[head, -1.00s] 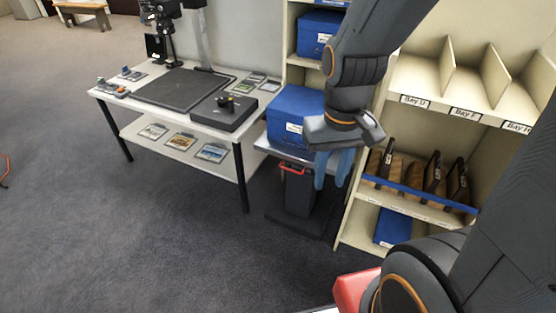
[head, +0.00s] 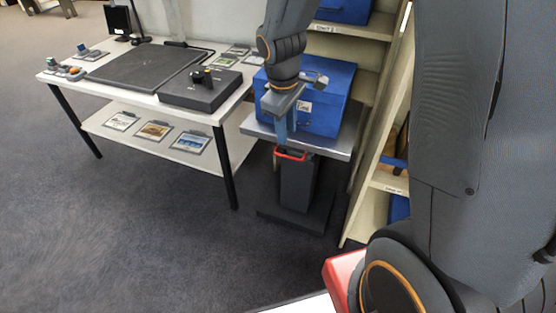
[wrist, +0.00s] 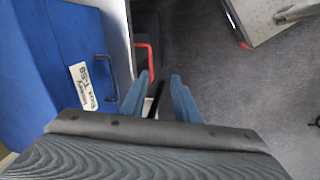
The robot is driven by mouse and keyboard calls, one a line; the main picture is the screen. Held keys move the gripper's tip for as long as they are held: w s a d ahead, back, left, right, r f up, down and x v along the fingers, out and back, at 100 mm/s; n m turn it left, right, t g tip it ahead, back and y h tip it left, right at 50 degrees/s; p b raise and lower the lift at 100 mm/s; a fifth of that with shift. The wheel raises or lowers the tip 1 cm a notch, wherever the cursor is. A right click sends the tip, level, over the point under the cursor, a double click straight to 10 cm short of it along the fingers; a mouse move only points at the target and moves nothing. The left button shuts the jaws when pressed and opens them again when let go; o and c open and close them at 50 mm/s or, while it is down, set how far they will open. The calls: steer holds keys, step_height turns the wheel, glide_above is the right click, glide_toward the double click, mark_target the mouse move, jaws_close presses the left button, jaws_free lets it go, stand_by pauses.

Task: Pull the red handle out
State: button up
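The red handle (head: 291,155) is a small loop at the top front of a dark grey column (head: 297,182) under a grey platform (head: 335,146). In the wrist view the handle (wrist: 150,62) lies just beyond my fingertips, nearer the left finger. My gripper (head: 282,140) points down, with its blue fingers at the handle in the head view and covering part of it. The wrist view shows my gripper (wrist: 158,76) open, its two fingers apart and nothing held between them. I cannot tell whether a finger touches the handle.
A blue box (head: 325,97) sits on the platform, close to my gripper; its label shows in the wrist view. A white table (head: 88,77) with a dark board stands left. Cream shelving (head: 375,55) stands right.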

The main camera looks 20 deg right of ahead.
steer(key=n+b, duration=0.2)
steer(key=b, duration=0.1)
glide_toward(281, 154)
steer(key=f, duration=0.2)
steer(key=f+b, duration=0.1)
steer(key=f, duration=0.2)
steer(key=w+f, duration=0.1)
steer(key=f, duration=0.1)
steer(key=shift+d+f, duration=0.2)
steer(key=shift+d, duration=0.05)
jaws_close()
stand_by(0.9)
